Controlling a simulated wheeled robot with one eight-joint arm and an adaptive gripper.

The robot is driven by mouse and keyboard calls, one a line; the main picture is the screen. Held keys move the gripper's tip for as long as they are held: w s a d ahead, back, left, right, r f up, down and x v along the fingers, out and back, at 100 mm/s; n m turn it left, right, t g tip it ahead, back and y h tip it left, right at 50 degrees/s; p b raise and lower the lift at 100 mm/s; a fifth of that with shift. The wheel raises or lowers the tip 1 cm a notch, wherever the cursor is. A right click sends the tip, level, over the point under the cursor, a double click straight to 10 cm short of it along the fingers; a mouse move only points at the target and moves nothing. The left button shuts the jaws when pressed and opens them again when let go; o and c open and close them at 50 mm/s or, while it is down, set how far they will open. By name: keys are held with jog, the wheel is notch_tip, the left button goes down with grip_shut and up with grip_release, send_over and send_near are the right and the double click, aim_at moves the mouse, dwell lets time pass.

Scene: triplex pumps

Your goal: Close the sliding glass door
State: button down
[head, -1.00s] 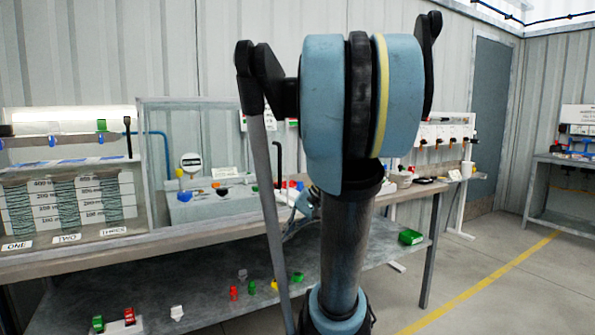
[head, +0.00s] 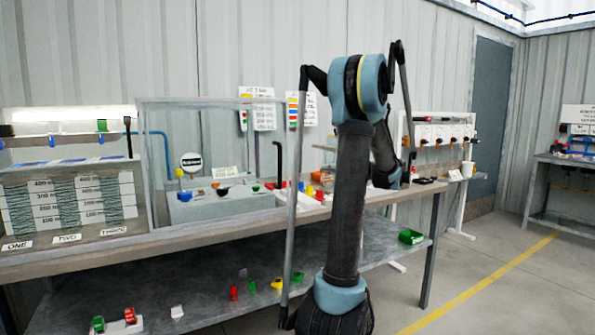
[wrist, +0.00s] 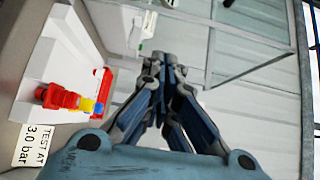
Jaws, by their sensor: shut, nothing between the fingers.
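In the head view a clear glass panel in a thin grey frame (head: 205,101) stands upright along the front of the bench; it looks like the sliding glass door. I see its left upright and top rail, and my arm covers its right end. In the wrist view, grey-framed glass (wrist: 272,62) fills the upper right, beyond my fingers. My gripper (wrist: 165,58) is shut and empty, pointing toward the top of the picture. I cannot tell whether it touches the frame. In the head view the gripper is hidden behind my arm.
Red, yellow and blue fittings (wrist: 75,101) sit on a white block beside a "TEST AT 3.0 bar" label (wrist: 37,145), left of my gripper. A wooden bench (head: 210,229) holds the equipment. Several small coloured parts lie on its lower shelf (head: 205,290). The floor at right is clear.

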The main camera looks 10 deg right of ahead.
jog(key=s+a+x, duration=0.1)
jog(key=x, duration=1.1)
jog(key=shift+s+r, duration=0.4)
jog(key=shift+s, duration=0.05)
jog(key=shift+s, duration=0.1)
